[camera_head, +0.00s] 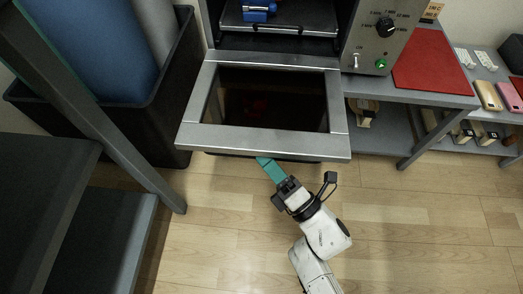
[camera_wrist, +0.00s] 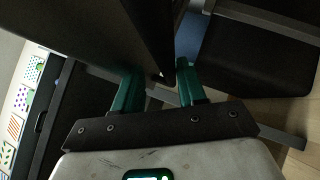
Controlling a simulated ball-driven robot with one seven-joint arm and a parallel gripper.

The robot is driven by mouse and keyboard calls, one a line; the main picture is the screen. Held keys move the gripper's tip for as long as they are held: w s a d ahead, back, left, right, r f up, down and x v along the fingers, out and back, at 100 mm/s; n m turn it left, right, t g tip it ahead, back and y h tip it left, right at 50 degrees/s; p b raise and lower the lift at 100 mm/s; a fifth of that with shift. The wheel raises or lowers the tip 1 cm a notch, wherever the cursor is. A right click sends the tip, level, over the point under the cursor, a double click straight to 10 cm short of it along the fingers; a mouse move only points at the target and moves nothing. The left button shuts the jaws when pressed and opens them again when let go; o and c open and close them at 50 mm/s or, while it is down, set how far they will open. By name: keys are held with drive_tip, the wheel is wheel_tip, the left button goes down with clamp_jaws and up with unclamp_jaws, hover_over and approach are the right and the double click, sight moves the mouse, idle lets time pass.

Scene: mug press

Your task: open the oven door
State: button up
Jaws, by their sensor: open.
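The oven door (camera_head: 262,138) is swung down and lies roughly flat in front of the oven, its dark window facing up. The oven (camera_head: 272,42) stands open, with a rack and a blue object (camera_head: 258,10) inside. My gripper (camera_head: 264,161) is at the door's front edge, near its middle, with its tips partly hidden under that edge. In the wrist view my gripper (camera_wrist: 160,78) shows two teal fingers apart, with a dark panel (camera_wrist: 110,35), likely the door, close before them. I cannot tell whether the fingers touch it.
The control panel (camera_head: 384,35) has a black knob and a green-lit switch. A grey table (camera_head: 440,98) with a red mat (camera_head: 433,60) stands to the right. A black bin (camera_head: 176,120) is at the left, behind a grey frame post (camera_head: 125,140). The wooden floor (camera_head: 420,225) at front right is clear.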

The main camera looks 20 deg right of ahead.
drive_tip(key=p+v, duration=0.1)
drive_tip(key=v, duration=0.7)
drive_tip(key=shift+p, duration=0.3)
